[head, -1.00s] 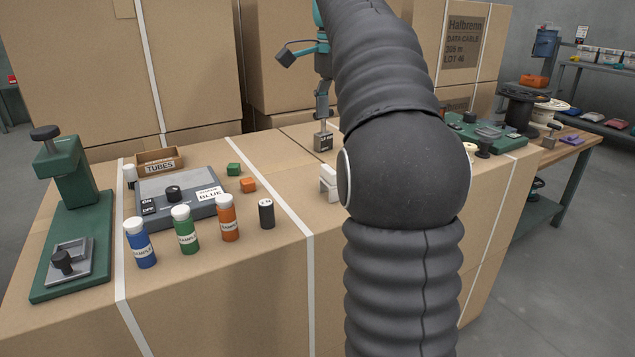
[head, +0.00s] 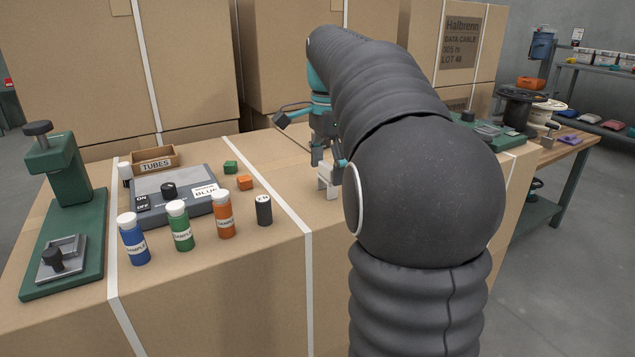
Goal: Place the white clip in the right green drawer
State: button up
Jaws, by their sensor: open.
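The white clip (head: 326,183) stands on the cardboard-topped surface just left of my arm's large dark joint. It is partly hidden by my gripper and arm. My gripper (head: 328,160) is open and points down, right at or just above the clip's top. I cannot tell whether the fingers straddle the clip or touch it. No green drawer is clearly in view. A green base (head: 508,143) shows at the right, partly hidden behind my arm, and I cannot tell whether it has a drawer.
A green press (head: 62,225) stands at the left. Blue (head: 134,240), green (head: 180,228) and orange (head: 224,215) sample tubes, a black cylinder (head: 264,210), a grey switch box (head: 180,208) and a TUBES box (head: 157,160) stand left of the clip. Large cartons are behind.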

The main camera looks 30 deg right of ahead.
jog(key=shift+f, duration=0.1)
jog(key=c, duration=1.1)
jog(key=shift+r, duration=0.45)
jog(key=r, duration=0.2)
jog(key=r+p, duration=0.1)
jog(key=r, duration=0.1)
jog(key=shift+s+d, duration=0.3)
jog(key=s+d+r, duration=0.4)
jog(key=s, duration=0.1)
jog(key=s+d+r, duration=0.2)
jog(key=s+d, duration=0.1)
jog(key=shift+d+p, duration=0.1)
jog(key=shift+p, duration=0.25)
